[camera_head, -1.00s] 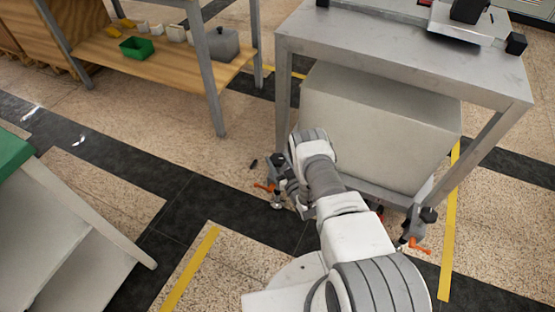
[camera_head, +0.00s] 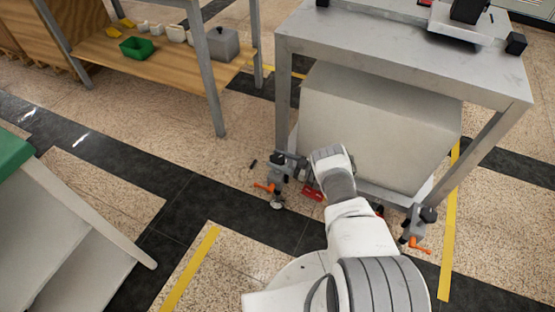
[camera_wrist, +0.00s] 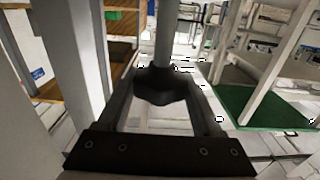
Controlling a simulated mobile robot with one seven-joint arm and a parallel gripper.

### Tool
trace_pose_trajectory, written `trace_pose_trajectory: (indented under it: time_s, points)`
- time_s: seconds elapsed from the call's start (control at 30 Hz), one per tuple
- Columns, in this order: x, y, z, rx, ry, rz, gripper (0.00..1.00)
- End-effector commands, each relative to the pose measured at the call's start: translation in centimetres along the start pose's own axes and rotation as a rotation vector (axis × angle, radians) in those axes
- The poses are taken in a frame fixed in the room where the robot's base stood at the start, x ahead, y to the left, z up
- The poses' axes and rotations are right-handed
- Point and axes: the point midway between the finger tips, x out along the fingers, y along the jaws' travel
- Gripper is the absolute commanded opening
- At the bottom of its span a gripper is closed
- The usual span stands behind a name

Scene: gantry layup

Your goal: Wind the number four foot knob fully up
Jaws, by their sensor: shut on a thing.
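A dark lobed knob (camera_wrist: 160,86) on a grey upright rod is between the fingers of my gripper (camera_wrist: 162,78) in the wrist view. My gripper is shut on it. In the head view, my gripper (camera_head: 297,168) reaches left to the levelling foot (camera_head: 276,176) at the near left corner of the metal table. This foot has a grey body, a dark top, an orange lever and a round pad on the floor. A similar foot (camera_head: 415,226) with an orange lever stands at the right corner. I cannot read any foot number.
The metal table (camera_head: 400,52) stands over a large pale box (camera_head: 380,125). A red part (camera_head: 312,193) lies low beside my wrist. A wooden shelf (camera_head: 150,62) with a green bin (camera_head: 137,47) is at back left. The floor left of the foot is mostly clear.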

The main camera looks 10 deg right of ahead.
Motion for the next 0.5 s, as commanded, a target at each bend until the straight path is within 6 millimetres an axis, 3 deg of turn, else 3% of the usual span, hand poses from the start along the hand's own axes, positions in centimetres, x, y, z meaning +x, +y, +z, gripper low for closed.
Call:
trace_pose_trajectory:
  time_s: [0.5]
  points:
    - [0.11,0.0,-0.07,0.0,0.003,-0.03,0.12]
